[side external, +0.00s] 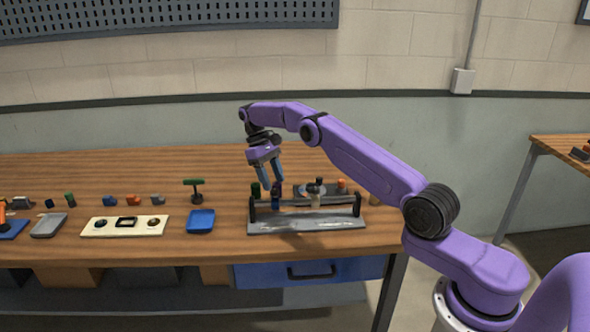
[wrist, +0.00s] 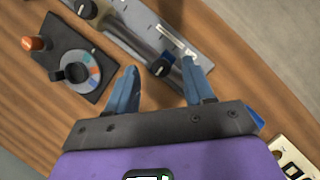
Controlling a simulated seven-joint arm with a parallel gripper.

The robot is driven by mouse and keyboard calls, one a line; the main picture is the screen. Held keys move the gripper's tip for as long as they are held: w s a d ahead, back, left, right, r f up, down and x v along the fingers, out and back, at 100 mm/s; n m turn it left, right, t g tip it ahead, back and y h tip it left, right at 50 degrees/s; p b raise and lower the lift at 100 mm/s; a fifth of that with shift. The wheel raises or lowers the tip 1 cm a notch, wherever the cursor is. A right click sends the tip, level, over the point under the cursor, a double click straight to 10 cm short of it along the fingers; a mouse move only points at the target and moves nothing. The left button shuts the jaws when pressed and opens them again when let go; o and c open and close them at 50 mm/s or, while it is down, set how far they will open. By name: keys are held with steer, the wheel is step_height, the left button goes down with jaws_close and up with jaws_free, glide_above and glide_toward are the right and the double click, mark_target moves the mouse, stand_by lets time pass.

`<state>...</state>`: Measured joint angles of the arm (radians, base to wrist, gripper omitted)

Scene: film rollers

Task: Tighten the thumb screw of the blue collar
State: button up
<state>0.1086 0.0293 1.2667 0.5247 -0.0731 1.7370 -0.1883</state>
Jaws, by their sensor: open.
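The blue collar (side external: 275,202) sits near the left end of the roller stand (side external: 335,223), just below my gripper (side external: 273,184). In the wrist view, a black knob with a white mark, the thumb screw (wrist: 155,67), faces the camera. It lies between the two blue-grey fingertips of my gripper (wrist: 160,69). The fingers are apart with a gap on both sides of the knob, and they hold nothing. Only a little of the collar's blue shows behind the knob. I cannot tell how far the screw is turned.
A second black knob (wrist: 86,8) is farther along the stand. A blue tray (side external: 201,221) and a white panel (side external: 105,226) lie left of the stand.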

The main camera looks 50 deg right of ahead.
mark_target(276, 192)
steer(key=shift+s+a+r, duration=0.1)
steer(key=shift+s+r, duration=0.4)
steer(key=shift+r, duration=0.25)
steer(key=shift+s+a+r, duration=0.1)
steer(key=shift+s+r, duration=0.4)
steer(key=shift+r, duration=0.25)
steer(key=s+a+r, duration=0.1)
steer(key=s+r, duration=0.6)
steer(key=s, duration=0.5)
steer(key=shift+a+r, duration=0.2)
steer(key=shift+a, duration=0.2)
steer(key=s+a+r+n+t+h, duration=0.1)
steer(key=s+a+n, duration=0.2)
steer(key=s+a, duration=0.25)
steer(key=s+a+r+n+t, duration=0.1)
steer(key=s+a+n+t, duration=0.1)
steer(key=s+a, duration=0.3)
steer(key=s+a+f+n+t+y, duration=0.1)
steer(key=s+n, duration=0.6)
steer(key=s, duration=1.2)
steer(key=shift+s+a+f+t+y, duration=0.3)
steer(key=shift+s+a+f+t, duration=0.15)
steer(key=shift+a, duration=0.1)
